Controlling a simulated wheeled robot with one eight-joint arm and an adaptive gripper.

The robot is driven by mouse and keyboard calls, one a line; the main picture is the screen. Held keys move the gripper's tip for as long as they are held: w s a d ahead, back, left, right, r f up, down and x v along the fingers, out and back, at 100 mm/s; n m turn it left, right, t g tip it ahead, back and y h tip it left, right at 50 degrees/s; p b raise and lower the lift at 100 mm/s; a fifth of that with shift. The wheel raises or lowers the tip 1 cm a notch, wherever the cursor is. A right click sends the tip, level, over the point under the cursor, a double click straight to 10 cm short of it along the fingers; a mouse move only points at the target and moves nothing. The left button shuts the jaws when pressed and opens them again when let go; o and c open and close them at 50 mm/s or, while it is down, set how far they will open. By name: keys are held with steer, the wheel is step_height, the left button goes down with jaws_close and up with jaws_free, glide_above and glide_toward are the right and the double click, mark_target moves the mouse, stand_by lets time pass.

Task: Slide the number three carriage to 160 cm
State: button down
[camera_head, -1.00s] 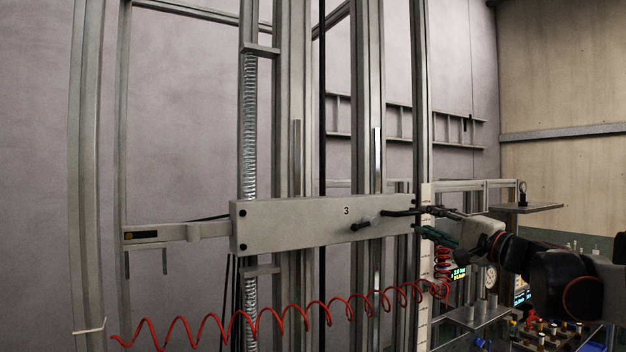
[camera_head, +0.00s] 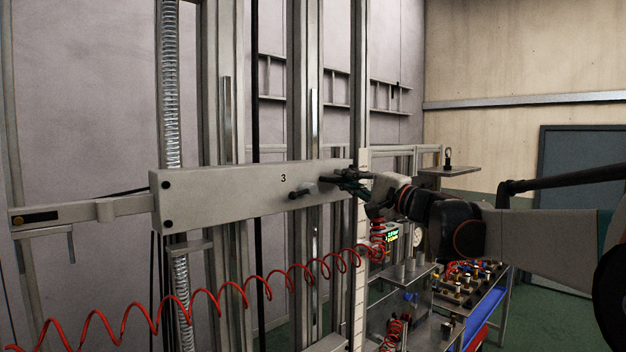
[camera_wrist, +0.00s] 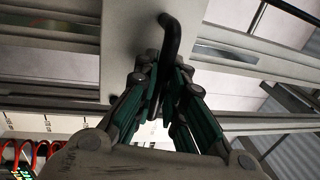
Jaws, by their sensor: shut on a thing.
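The number three carriage (camera_head: 240,192) is a long grey horizontal plate marked "3" in the head view, across the upright rails. It also shows as a pale plate in the wrist view (camera_wrist: 130,40). A bent black handle (camera_wrist: 172,35) stands out from it. My gripper (camera_head: 352,181) is at the carriage's right end. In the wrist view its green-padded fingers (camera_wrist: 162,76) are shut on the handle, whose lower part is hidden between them. A dark knob (camera_head: 300,191) sticks out left of my gripper. A white scale strip (camera_head: 361,250) stands upright beside the right rail; its figures are too small to read.
A coiled red hose (camera_head: 245,295) sweeps across below the carriage. A bench (camera_head: 480,308) with fittings stands at lower right, near a small lit display (camera_head: 391,236). A spring (camera_head: 171,90) runs along the left rail. A small shelf (camera_head: 450,171) is behind my wrist.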

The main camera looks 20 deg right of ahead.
steer(key=shift+f, duration=0.1)
step_height(320, 180, down, 22)
steer(key=b, duration=1.3)
steer(key=shift+f, duration=0.25)
steer(key=shift+s, duration=0.1)
steer(key=c, duration=1.7)
jaws_free()
steer(key=shift+o, duration=0.2)
steer(key=v, duration=1.2)
